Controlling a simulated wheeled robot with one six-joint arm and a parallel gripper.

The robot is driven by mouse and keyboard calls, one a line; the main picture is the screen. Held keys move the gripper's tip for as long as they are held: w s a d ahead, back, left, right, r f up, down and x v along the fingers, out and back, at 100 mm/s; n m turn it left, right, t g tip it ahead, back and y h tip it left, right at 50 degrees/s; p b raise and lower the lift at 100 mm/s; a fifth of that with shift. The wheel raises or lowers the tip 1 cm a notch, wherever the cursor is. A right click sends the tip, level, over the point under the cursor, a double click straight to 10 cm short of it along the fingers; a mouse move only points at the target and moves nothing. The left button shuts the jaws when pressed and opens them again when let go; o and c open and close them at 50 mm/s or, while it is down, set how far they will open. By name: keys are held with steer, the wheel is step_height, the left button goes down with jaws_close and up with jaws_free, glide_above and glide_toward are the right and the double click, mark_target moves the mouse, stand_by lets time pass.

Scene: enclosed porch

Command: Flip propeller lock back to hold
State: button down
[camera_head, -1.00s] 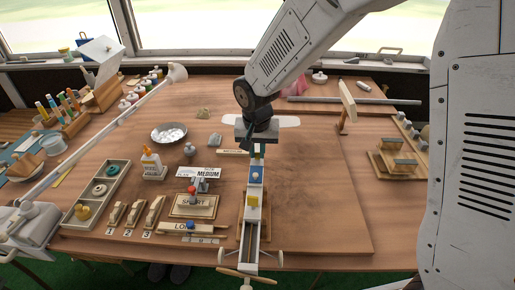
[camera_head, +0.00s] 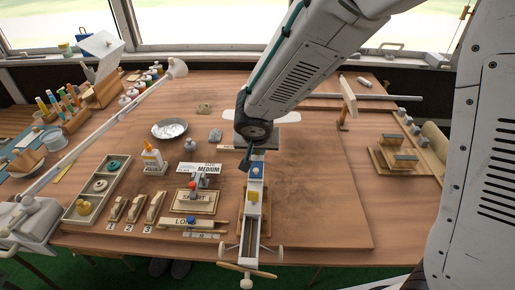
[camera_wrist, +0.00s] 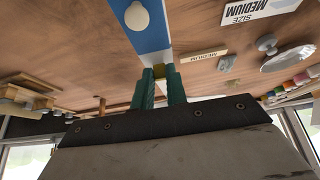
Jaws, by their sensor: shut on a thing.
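The long model plane (camera_head: 246,232) lies with its propeller (camera_head: 246,271) at the table's front edge and its white tail (camera_head: 288,117) at the far end. A blue panel with a white knob (camera_head: 256,170) and a yellow block (camera_head: 252,197) sit along its body. My gripper (camera_head: 247,158) is at the far end of the blue panel. In the wrist view its teal fingers (camera_wrist: 159,80) are shut on a small yellow piece (camera_wrist: 158,70) at the end of the blue panel (camera_wrist: 140,32). I cannot tell whether this piece is the propeller lock.
To the left are a START block (camera_head: 194,201), a LOCK board (camera_head: 188,223), a glue bottle (camera_head: 152,160), a metal bowl (camera_head: 169,129) and a parts tray (camera_head: 85,206). Wooden blocks (camera_head: 398,158) stand at right. The board right of the plane is clear.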

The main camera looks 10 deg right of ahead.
stand_by(0.3)
steer(key=c, duration=1.4)
jaws_free()
steer(key=v, duration=0.8)
steer(key=shift+f, duration=0.1)
